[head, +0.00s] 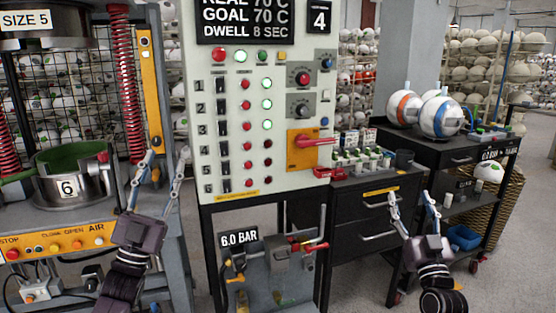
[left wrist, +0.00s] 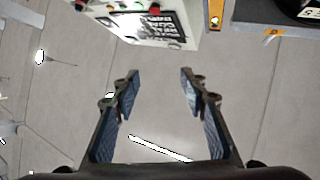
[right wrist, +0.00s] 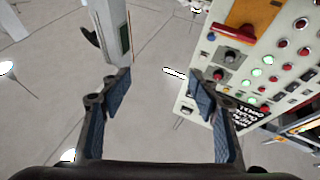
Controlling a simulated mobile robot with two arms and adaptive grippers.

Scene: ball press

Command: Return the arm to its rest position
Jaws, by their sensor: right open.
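My left gripper (head: 163,176) is raised in front of the gap between the press and the control panel. Its two fingers stand wide apart with nothing between them, as the left wrist view (left wrist: 157,88) also shows. My right gripper (head: 411,208) is in front of the black drawer cabinet, to the right of the control panel. Neither gripper appears to touch anything. Most of both arms lies outside the head view.
The control panel (head: 230,180) stands in the middle, with an orange lever switch (head: 305,150). A press with a ring mould marked 6 (head: 75,187) is at left. The drawer cabinet (head: 361,215) and a dark cart with balls (head: 440,117) stand at right. Grey floor lies around them.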

